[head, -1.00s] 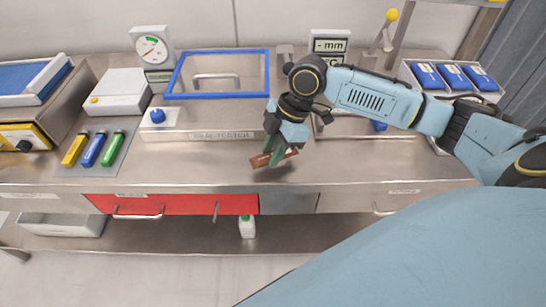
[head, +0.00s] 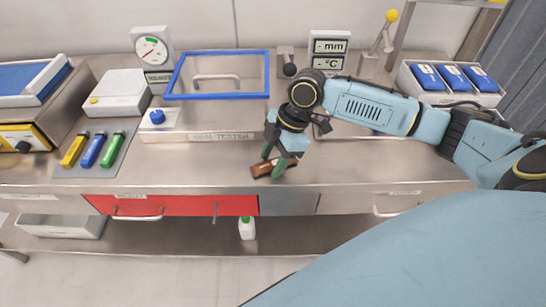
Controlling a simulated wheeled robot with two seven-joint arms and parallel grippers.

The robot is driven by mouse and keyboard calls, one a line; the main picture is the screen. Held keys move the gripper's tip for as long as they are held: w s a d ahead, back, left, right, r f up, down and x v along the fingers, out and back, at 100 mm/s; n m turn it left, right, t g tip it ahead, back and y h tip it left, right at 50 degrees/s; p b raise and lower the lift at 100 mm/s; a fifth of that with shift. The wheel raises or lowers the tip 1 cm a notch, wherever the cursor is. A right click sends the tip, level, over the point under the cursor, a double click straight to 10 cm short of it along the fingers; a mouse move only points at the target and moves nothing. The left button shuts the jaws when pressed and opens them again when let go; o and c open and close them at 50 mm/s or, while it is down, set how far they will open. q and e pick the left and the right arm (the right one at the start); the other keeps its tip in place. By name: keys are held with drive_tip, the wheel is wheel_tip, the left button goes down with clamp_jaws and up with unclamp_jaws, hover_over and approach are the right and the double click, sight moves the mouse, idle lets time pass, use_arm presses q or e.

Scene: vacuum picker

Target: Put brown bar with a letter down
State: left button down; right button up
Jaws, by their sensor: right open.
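The brown bar (head: 262,170) lies on the steel worktop near its front edge, in front of the leak tester box. Any letter on it is too small to read. My right gripper (head: 273,167) comes in from the right, with its green fingertips pointing down at the bar. Its fingers are open, one on the far side and one at the near side of the bar, and they hide part of it. My left gripper is not in view.
The tester box (head: 215,122) with a blue-framed lid (head: 218,97) stands behind the bar. Yellow, blue and green markers (head: 93,150) lie at left. A tray of blue packs (head: 450,80) is at back right. The worktop right of the gripper (head: 380,165) is clear.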

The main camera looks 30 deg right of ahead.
drive_tip(key=p+v, duration=0.1)
drive_tip(key=v, duration=1.1)
drive_tip(key=shift+p, duration=0.3)
